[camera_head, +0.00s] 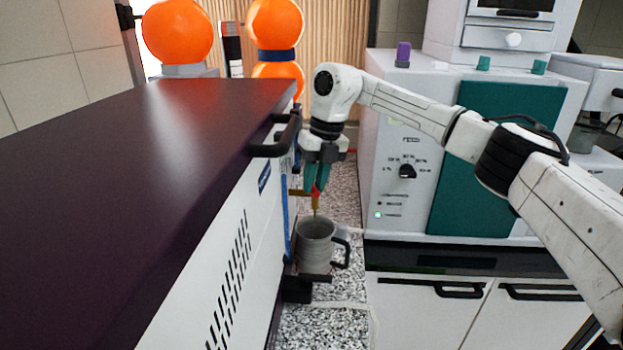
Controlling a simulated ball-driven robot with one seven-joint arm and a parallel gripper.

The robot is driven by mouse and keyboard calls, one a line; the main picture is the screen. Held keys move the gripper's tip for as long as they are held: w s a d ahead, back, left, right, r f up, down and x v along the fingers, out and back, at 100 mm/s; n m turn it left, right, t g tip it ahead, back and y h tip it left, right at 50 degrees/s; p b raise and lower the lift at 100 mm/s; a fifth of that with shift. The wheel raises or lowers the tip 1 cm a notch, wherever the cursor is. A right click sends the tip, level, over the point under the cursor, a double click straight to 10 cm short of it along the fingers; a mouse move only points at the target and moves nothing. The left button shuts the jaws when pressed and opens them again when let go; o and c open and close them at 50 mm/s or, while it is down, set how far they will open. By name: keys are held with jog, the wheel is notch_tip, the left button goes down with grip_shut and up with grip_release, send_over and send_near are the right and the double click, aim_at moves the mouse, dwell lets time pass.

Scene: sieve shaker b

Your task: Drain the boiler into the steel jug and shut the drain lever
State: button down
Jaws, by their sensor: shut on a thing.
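The steel jug (314,249) stands upright on a small dark ledge (297,287) at the side of the white, dark-topped cabinet (238,268). Its black handle points right. My gripper (316,186), with teal fingers, points down just above the jug and is shut on the red drain lever (316,191). A brass-coloured tap (302,193) comes out from the cabinet side beside the fingers. A thin stream seems to fall from the tap into the jug. The fingers partly hide the lever, and the jug's fill level cannot be made out.
The dark top (150,160) fills the left, with black handles (275,140) jutting from its edge near my gripper. A white and teal machine (400,150) with a dial stands to the right. Orange spheres (177,31) are behind. Speckled floor (335,325) shows in the narrow gap.

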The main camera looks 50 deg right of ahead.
jog(key=shift+d+n+g+p, duration=0.15)
jog(key=shift+d+n+p, duration=0.15)
jog(key=shift+n, duration=0.65)
jog(key=shift+d+n+g+p, duration=0.15)
jog(key=shift+d+n, duration=0.15)
jog(key=shift+n, duration=0.65)
jog(key=c, duration=1.1)
grip_release()
jog(key=shift+o, duration=0.2)
notch_tip(320, 180, up, 11)
jog(key=d+b, duration=0.2)
jog(key=shift+s+f, duration=0.15)
jog(key=shift+f, duration=0.05)
jog(key=shift+d, duration=0.1)
jog(key=shift+c, duration=0.2)
